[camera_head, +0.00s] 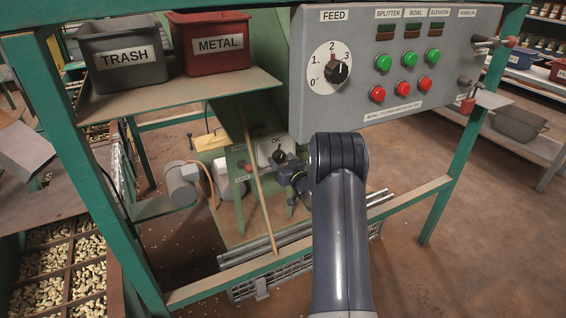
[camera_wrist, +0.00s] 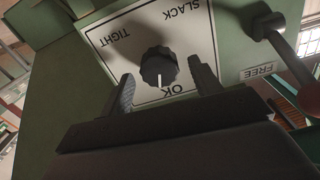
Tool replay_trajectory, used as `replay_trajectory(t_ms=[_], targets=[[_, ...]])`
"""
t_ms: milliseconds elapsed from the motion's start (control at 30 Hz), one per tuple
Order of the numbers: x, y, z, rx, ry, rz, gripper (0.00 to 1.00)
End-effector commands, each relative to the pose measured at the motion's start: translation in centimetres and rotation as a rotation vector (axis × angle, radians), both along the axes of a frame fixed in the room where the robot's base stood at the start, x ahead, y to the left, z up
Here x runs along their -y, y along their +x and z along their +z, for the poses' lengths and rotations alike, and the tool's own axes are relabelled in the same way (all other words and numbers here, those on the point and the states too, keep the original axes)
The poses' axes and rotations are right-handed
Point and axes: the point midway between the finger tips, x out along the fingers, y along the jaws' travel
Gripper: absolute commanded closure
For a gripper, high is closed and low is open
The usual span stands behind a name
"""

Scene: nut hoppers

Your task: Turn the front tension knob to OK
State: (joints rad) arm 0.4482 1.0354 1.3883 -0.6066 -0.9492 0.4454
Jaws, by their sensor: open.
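The black tension knob (camera_wrist: 159,66) sits on a white plate (camera_wrist: 195,45) marked TIGHT, SLACK and OK. Its white pointer line points down in the wrist view, toward the OK mark, which lies slightly right of the line. My gripper (camera_wrist: 160,70) is open, with one finger on each side of the knob and a visible gap on both sides. In the head view the knob (camera_head: 279,157) and plate (camera_head: 265,148) show beyond my arm; my gripper (camera_head: 293,180) is small there and partly hidden by my wrist.
A lever (camera_wrist: 283,52) stands right of the plate by a FREE label (camera_wrist: 258,72). A wooden stick (camera_head: 258,185) leans left of the knob. The control panel (camera_head: 430,60) hangs above my arm. A green frame rail (camera_head: 230,280) crosses in front.

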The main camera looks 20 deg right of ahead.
Motion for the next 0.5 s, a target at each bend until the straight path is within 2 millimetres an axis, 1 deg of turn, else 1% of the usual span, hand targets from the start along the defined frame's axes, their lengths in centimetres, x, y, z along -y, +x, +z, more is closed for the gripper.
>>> replay_trajectory(t_ms=[167,200,500], targets=[[-0.01,0.0,0.0,0.0,0.0,0.0,0.4],[-0.01,0.0,0.0,0.0,0.0,0.0,0.41],[-0.01,-0.02,0.0,-0.001,0.0,0.0,0.66]])
